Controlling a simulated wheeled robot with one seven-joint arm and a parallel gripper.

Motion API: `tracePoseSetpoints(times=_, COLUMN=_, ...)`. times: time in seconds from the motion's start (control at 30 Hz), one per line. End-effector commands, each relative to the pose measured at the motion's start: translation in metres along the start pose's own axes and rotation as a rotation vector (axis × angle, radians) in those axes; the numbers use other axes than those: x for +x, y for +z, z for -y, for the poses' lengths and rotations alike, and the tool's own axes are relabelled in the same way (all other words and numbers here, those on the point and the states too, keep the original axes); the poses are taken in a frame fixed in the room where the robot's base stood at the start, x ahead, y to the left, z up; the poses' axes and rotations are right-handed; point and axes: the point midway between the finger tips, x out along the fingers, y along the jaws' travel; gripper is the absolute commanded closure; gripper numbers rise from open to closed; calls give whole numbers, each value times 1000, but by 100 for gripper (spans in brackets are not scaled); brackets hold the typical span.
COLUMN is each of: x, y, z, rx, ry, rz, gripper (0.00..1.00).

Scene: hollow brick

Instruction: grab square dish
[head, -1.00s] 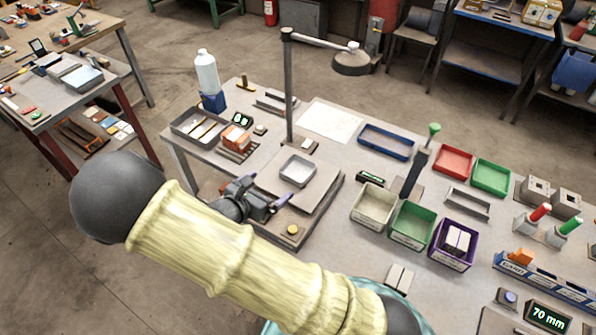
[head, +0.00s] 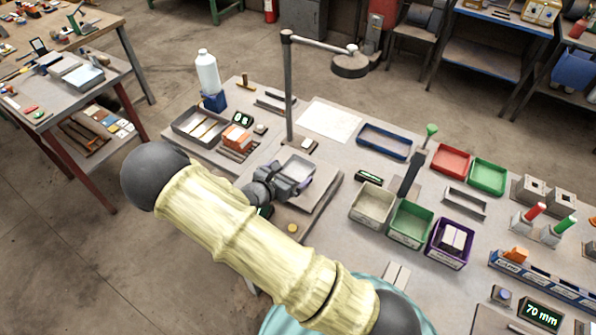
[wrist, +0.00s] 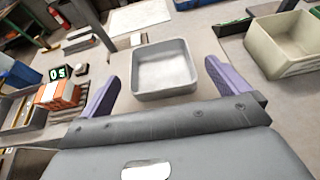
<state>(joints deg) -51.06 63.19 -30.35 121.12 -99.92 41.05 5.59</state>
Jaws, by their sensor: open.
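The square dish (wrist: 163,72) is a small grey-white open tray with raised walls and rounded corners. It lies on a flat grey board on the workbench, and it also shows in the head view (head: 299,168), partly covered by my gripper. My gripper (wrist: 160,85) is open, with one purple finger to the left of the dish and one to the right. Both fingers are apart from the dish, which lies ahead of and between their tips. In the head view my gripper (head: 290,180) is at the dish's near side. Nothing is held.
A lamp post (head: 289,90) stands just behind the dish. Orange bricks (head: 236,137) and a grey tray (head: 187,124) lie to the left. A cream bin (head: 371,205) and a green bin (head: 411,222) stand to the right. A white sheet (head: 330,121) lies flat behind.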

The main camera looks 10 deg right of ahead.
Motion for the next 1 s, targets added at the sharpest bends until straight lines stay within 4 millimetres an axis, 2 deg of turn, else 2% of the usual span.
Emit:
tracePoseSetpoints(times=0.17, x=13, y=0, z=1, rx=-3, ry=-2, rz=1, gripper=0)
tracePoseSetpoints(times=0.43, x=47, y=-4, z=1, rx=-1, ry=0, rz=0, gripper=0)
tracePoseSetpoints(times=1.0, x=50, y=-5, z=1, rx=-1, ry=2, rz=0, gripper=0)
